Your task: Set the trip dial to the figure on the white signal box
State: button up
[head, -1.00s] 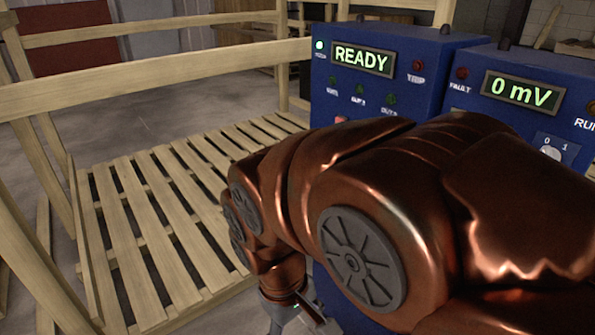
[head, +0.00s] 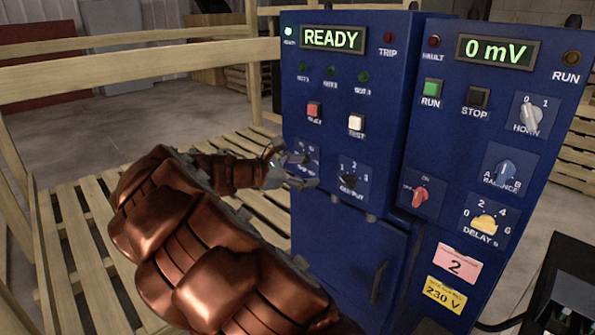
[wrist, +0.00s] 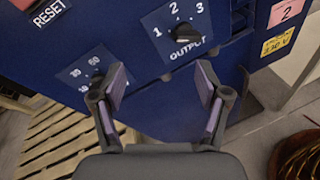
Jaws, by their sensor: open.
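The trip dial, a dark knob on a blue plate, is partly behind my left finger in the wrist view (wrist: 84,76). Its figures are only partly readable, and I cannot tell its setting. In the head view the dial plate (head: 302,153) is partly hidden by my gripper (head: 308,170). My gripper is open and empty in front of the panel, its two purple-padded fingers apart in the wrist view (wrist: 160,80). The dial is at the left finger, not between the fingers; I cannot tell if they touch. I see no white signal box in either view.
The OUTPUT dial (head: 350,181), marked 1, 2, 3, is right of the trip dial. RESET (head: 314,110) and TEST (head: 356,124) buttons sit above. The right cabinet (head: 455,150) has several knobs, a pink "2" label (head: 457,264) and a yellow 230 V label (head: 446,294). Wooden slats (head: 110,225) lie left.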

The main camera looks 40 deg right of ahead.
jog(key=w+d+f+n+t+h+b, duration=0.1)
jog(key=w+f+n+t+h, duration=0.15)
jog(key=w, duration=0.35)
jog(key=w+d+f+n+t+h+b, duration=0.1)
jog(key=w+f+n, duration=0.1)
jog(key=w+n, duration=0.3)
jog(key=d, duration=0.7)
jog(key=shift+w+d+f+m, duration=0.2)
jog(key=shift+w+m, duration=0.1)
jog(key=shift+m, duration=0.05)
jog(key=shift+g+y, duration=0.25)
jog(key=c, duration=1.2)
jog(key=shift+o, duration=0.2)
